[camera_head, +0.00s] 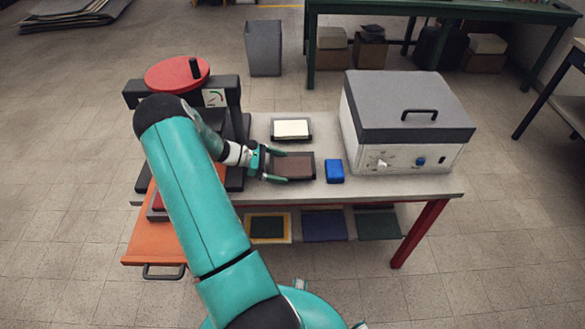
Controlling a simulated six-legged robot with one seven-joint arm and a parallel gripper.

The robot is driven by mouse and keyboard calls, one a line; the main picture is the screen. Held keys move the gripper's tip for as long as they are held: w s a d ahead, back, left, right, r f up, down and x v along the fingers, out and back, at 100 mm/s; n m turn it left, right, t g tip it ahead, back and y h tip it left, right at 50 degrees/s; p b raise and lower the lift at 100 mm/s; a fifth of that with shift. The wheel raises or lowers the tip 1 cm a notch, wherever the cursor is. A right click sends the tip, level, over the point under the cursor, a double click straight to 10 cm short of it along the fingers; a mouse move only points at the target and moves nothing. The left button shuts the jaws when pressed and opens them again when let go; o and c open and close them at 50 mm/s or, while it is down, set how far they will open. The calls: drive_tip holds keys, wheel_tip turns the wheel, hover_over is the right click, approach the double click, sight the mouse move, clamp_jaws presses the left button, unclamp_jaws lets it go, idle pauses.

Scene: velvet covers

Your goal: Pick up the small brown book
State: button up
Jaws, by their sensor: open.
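The small brown book (297,165) lies flat on the grey tabletop, roughly in the middle of the work table. It looks dark brown with a darker border or tray edge around it. My gripper (284,166) comes in from the left. It is open, with one finger along the far side and one along the near side of the book's left end. I cannot tell whether the fingers touch the book.
A blue block (334,171) stands just right of the book. A cream pad in a dark tray (291,129) lies behind it. A grey-lidded box machine (408,122) fills the table's right side. A press with a red wheel (177,73) stands left.

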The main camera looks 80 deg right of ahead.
drive_tip(key=shift+c, duration=0.2)
drive_tip(key=c, duration=1)
